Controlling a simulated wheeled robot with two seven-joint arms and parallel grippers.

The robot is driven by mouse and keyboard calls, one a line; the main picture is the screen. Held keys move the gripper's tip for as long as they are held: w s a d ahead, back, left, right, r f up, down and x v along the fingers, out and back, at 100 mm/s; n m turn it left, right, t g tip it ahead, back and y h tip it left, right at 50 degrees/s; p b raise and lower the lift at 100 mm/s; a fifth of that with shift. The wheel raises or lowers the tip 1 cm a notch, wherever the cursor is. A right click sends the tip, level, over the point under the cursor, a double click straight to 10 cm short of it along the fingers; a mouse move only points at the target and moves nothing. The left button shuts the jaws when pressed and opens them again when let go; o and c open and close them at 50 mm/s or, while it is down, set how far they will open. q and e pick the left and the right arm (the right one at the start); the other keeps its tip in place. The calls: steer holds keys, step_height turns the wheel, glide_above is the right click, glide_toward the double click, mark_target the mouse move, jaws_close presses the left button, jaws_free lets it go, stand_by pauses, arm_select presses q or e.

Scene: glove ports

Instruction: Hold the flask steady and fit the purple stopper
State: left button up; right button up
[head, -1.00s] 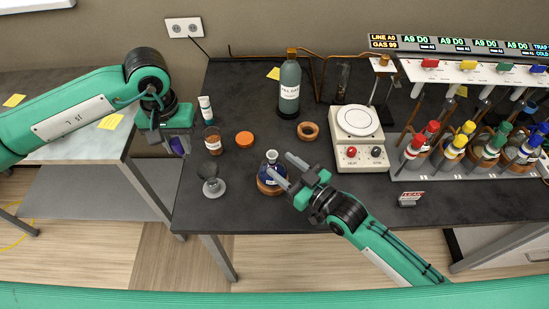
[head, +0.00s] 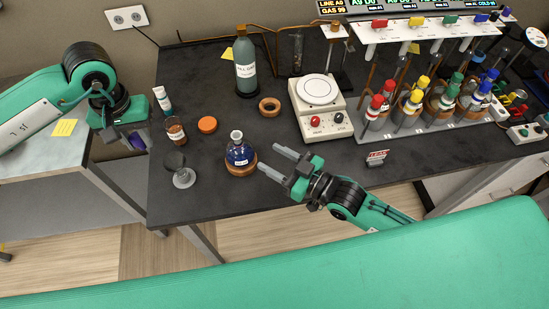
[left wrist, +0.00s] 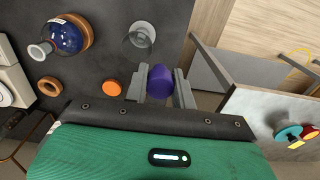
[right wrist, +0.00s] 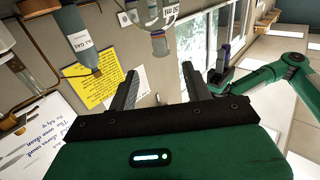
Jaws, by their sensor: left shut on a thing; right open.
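The round flask (head: 239,154) with dark blue liquid stands upright on a cork ring (head: 243,169) near the bench's front edge. It also shows in the left wrist view (left wrist: 64,38) and at the top of the right wrist view (right wrist: 148,10). My right gripper (head: 268,157) is open and empty. Its fingertips point at the flask from the right, apart from the flask body. My left gripper (left wrist: 159,86) is shut on the purple stopper (left wrist: 161,87). It holds the stopper left of the bench edge, away from the flask; the stopper is partly hidden in the head view (head: 138,141).
A grey funnel-like piece (head: 181,171), a brown jar (head: 175,131) and an orange cap (head: 207,125) stand between the left gripper and flask. A hotplate (head: 320,105), a tall bottle (head: 246,71) and an empty cork ring (head: 269,107) are behind. A rack (head: 430,105) stands at right.

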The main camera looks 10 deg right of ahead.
mark_target(242, 141)
steer(key=x, duration=1.2)
steer(key=shift+f, duration=0.1)
jaws_close()
stand_by(0.8)
